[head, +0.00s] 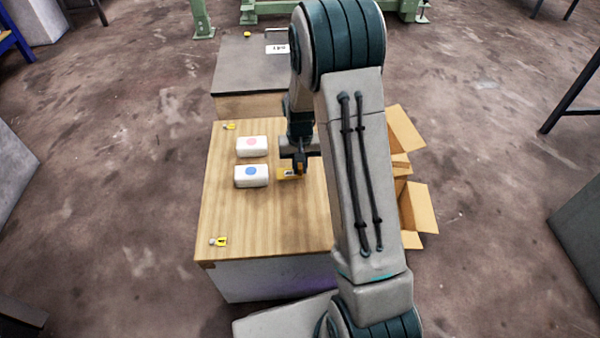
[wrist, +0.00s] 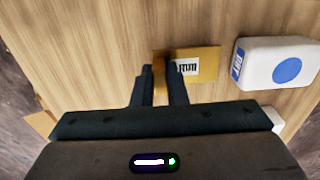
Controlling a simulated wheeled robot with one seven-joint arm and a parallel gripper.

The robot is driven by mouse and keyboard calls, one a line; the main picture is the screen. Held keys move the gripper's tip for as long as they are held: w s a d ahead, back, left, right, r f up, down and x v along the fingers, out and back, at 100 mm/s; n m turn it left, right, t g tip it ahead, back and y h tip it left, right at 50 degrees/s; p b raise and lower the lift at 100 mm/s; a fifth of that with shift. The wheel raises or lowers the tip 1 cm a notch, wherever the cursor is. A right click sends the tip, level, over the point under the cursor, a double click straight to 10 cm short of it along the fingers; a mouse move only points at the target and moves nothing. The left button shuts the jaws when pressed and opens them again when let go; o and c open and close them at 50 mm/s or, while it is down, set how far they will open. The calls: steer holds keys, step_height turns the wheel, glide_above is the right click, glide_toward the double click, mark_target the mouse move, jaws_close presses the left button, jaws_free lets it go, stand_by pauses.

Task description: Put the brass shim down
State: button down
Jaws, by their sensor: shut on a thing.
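The brass shim (wrist: 207,62) is a flat yellow plate with a white printed label. In the wrist view it sits between and beyond the fingers of my gripper (wrist: 161,72), which is shut on it. In the head view the shim (head: 289,174) shows at my gripper (head: 299,168), over the wooden table top (head: 225,208), just right of the white block with a blue dot. I cannot tell whether the shim touches the wood. My arm hides the right part of the table.
White blocks with a blue dot (head: 251,176) and a pink dot (head: 252,146) stand left of my gripper. Small yellow items lie at the left corners (head: 229,126) (head: 219,241). An open cardboard box (head: 417,205) is at the right.

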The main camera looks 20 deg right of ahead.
steer(key=shift+f, duration=1.1)
steer(key=shift+f+b, duration=0.2)
steer(key=shift+b, duration=0.15)
steer(key=c, duration=1.5)
jaws_free()
steer(key=shift+o, duration=0.2)
steer(key=shift+r, duration=0.2)
